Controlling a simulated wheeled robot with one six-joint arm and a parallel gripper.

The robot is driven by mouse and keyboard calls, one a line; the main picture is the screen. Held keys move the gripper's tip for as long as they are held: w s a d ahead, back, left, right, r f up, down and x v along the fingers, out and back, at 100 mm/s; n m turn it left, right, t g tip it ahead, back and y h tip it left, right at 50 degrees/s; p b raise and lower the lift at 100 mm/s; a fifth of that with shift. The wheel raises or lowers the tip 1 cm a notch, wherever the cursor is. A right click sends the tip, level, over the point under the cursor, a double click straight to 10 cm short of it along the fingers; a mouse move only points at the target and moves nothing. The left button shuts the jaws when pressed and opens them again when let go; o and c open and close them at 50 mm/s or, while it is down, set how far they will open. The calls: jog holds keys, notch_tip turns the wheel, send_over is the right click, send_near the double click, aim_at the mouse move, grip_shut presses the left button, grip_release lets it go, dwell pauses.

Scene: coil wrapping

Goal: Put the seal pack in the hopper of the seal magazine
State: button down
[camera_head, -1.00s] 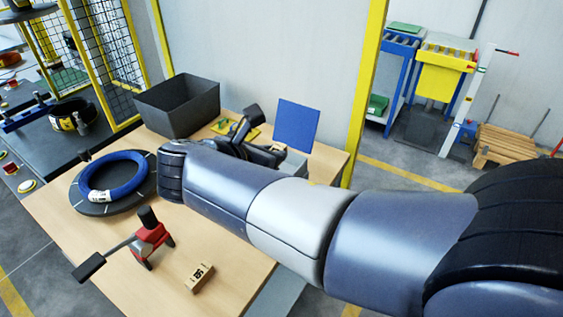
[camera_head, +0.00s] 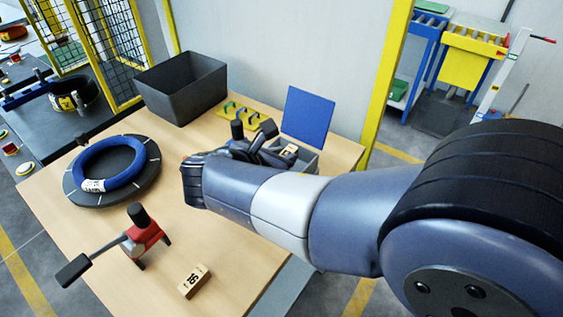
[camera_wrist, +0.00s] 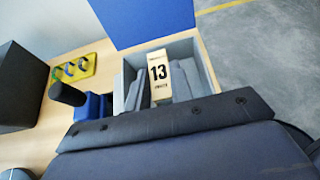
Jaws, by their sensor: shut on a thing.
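The seal pack (camera_wrist: 158,72) is a small cream block printed "13". My gripper (camera_wrist: 160,92) is shut on it, with a dark finger on each side. In the wrist view the pack is over the open grey box (camera_wrist: 207,62) with a raised blue panel (camera_wrist: 140,18), which looks like the hopper of the seal magazine. I cannot tell whether it touches the box floor. In the head view the pack (camera_head: 290,149) shows at my gripper (camera_head: 278,152), by the box wall (camera_head: 308,165) and blue panel (camera_head: 308,117). My forearm and wrist hide part of the box there.
A black knob (camera_wrist: 68,94) on a blue part stands left of the box. A yellow plate (camera_head: 240,114) and dark bin (camera_head: 182,88) lie behind. A blue coil (camera_head: 110,163), a red tool (camera_head: 146,240) and another labelled block (camera_head: 194,281) are on the table.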

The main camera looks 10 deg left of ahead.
jog(key=shift+f, duration=0.8)
jog(key=shift+f, duration=0.15)
jog(key=c, duration=1.3)
grip_release()
jog(key=shift+o, duration=0.2)
jog(key=shift+s+r, duration=0.1)
jog(key=shift+r, duration=0.15)
jog(key=v, duration=1.1)
jog(key=shift+s+a+r+p, duration=0.15)
jog(key=shift+s+a+p, duration=0.05)
jog(key=shift+s+p, duration=0.1)
